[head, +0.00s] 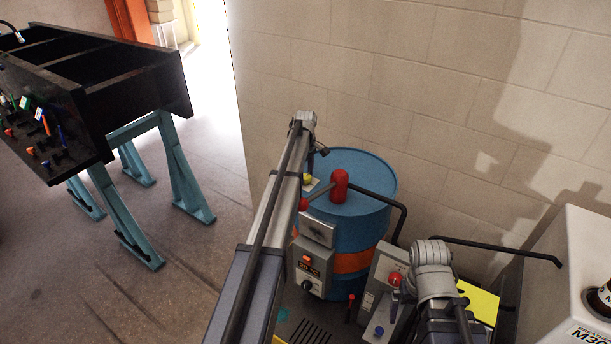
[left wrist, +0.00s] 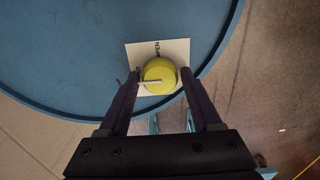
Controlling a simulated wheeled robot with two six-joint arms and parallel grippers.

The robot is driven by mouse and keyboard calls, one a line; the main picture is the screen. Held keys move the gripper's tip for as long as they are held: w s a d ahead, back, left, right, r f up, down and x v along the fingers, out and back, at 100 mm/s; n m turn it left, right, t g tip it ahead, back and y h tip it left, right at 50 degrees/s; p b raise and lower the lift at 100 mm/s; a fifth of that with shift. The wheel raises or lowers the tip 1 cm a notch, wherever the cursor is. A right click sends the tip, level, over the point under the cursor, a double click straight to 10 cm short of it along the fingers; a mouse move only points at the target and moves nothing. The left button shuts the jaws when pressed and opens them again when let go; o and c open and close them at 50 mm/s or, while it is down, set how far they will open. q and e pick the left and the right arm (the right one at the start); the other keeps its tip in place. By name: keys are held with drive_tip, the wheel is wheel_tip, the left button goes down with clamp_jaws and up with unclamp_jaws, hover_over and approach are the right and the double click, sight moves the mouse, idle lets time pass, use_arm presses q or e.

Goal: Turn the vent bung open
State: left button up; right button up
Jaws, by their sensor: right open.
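The yellow vent bung (left wrist: 160,72) sits on a white label plate (left wrist: 178,48) near the rim of the blue drum (left wrist: 75,45). The plate has a word that looks like OPEN above the bung in the left wrist view. A pale bar on the bung points left there, not at the word. The bung (head: 307,179) shows small beside my arm in the head view. My left gripper (left wrist: 160,76) is open, its fingers on either side of the bung with small gaps. My right gripper (head: 398,297) is open, mostly hidden beside its wrist, away from the drum top.
A red fitting (head: 339,186) with a red lever stands on the drum top. A grey control box (head: 311,268) and another grey box with a red knob (head: 394,279) stand in front. A white cabinet (head: 570,270) is at right. A black bench (head: 95,80) is at left.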

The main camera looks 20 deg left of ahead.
use_arm(q)
clamp_jaws()
idle(0.3)
drive_tip(key=shift+m, duration=0.4)
drive_tip(key=m, duration=0.3)
drive_tip(key=shift+m, duration=0.4)
drive_tip(key=m, duration=0.4)
drive_tip(key=shift+m, duration=0.3)
drive_tip(key=m, duration=0.4)
drive_tip(key=shift+m, duration=2.5)
